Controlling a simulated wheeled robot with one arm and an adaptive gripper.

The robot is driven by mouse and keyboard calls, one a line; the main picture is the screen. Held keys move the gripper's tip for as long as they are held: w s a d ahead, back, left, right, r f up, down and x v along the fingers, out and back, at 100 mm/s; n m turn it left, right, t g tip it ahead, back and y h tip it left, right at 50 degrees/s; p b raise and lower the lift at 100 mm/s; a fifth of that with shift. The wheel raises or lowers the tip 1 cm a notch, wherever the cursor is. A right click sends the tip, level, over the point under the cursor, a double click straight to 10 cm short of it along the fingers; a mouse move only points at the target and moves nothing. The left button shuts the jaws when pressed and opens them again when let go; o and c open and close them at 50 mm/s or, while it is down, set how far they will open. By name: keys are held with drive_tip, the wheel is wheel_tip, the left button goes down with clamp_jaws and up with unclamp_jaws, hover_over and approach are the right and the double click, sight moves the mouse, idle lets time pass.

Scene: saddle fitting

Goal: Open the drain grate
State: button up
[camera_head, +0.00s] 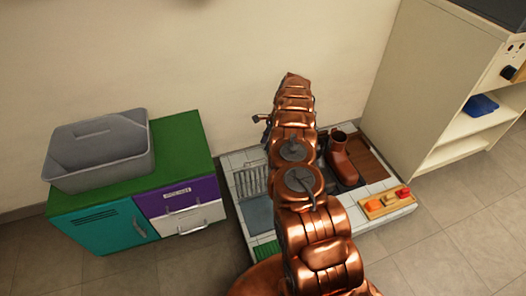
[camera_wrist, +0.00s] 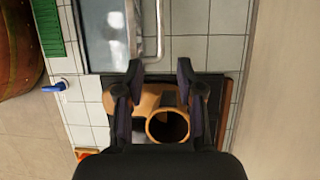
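The drain grate (camera_head: 252,181) is a pale slatted panel at the left of the tiled base in the head view, behind a blue-grey basin (camera_head: 259,215). It looks raised at the basin's back edge, though I cannot be sure of its angle. In the wrist view, metal bars (camera_wrist: 159,30) that seem to be the grate seen edge-on run along the side of the basin (camera_wrist: 105,35). My gripper (camera_wrist: 160,68) is open and empty, fingers apart, just below these bars in the picture. In the head view my arm hides most of it.
A brown boot (camera_head: 340,160) stands right of my arm; it also shows beneath the fingers in the wrist view (camera_wrist: 150,98). A tray of coloured controls (camera_head: 388,203) is at front right. A cabinet with a grey tub (camera_head: 100,150) stands left, a shelf unit (camera_head: 430,90) right.

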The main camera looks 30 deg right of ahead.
drive_tip(key=shift+v, duration=1.6)
